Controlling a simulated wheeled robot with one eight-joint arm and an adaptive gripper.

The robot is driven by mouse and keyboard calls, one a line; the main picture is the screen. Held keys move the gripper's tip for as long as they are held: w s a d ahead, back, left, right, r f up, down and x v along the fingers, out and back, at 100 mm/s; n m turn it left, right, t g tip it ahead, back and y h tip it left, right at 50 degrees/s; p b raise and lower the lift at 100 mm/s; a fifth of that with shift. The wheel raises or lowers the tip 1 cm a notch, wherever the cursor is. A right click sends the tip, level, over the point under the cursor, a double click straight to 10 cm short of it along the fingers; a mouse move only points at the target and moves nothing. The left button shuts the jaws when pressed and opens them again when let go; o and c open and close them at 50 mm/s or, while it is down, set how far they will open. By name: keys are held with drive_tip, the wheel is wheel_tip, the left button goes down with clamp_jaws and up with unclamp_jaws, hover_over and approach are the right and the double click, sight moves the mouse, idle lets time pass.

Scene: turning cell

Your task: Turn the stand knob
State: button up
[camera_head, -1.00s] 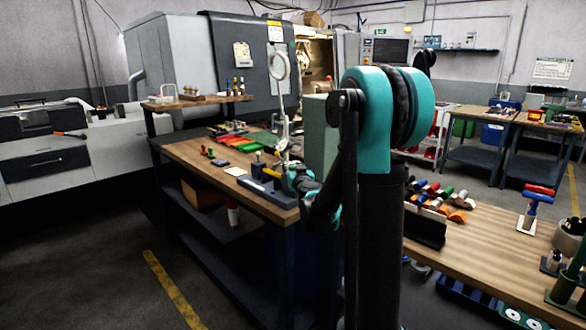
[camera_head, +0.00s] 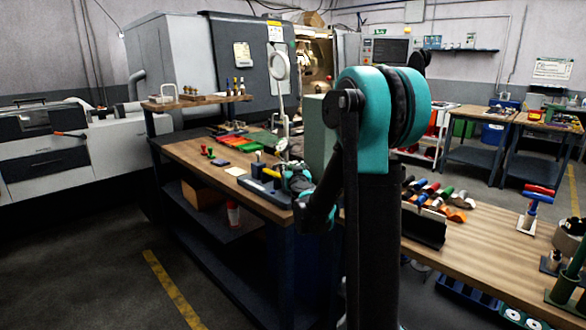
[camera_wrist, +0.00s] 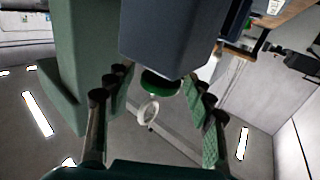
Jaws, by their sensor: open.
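A slim pale stand (camera_head: 283,128) rises from the workbench in the head view, with a ring-shaped head (camera_head: 279,66) above it. I cannot make out its knob there; my arm is close in front of the stand's foot. In the wrist view, my gripper (camera_wrist: 155,84) is open, its green-padded fingers spread left and right. A dark block (camera_wrist: 165,35) fills the top between them. Below it show a round green part (camera_wrist: 161,86) and a white ring (camera_wrist: 148,110). I cannot tell whether either is the knob. Nothing is seen gripped.
A large green block (camera_wrist: 78,50) lies close to the left finger in the wrist view. The bench (camera_head: 190,153) carries small tools and holders near my wrist. A second wooden bench (camera_head: 480,240) with coloured tools is at the right. The floor at front left is clear.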

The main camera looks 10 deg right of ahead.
drive_tip(key=s, duration=1.2)
drive_tip(key=shift+a, duration=0.15)
drive_tip(key=s+a+f+n+g+y, duration=0.5)
drive_tip(key=s+a+f+y, duration=0.25)
drive_tip(key=s, duration=0.35)
drive_tip(key=s+d+f+m+g+h, duration=0.2)
drive_tip(key=s+d+f+g+h, duration=0.1)
drive_tip(key=s+d+f, duration=0.3)
drive_tip(key=s+d+f+m+g+h, duration=0.2)
drive_tip(key=s+d+f+g+h, duration=0.2)
drive_tip(key=s+f, duration=0.5)
drive_tip(key=s+d+g, duration=0.1)
drive_tip(key=s, duration=0.2)
drive_tip(key=shift+d+f+m+g, duration=0.4)
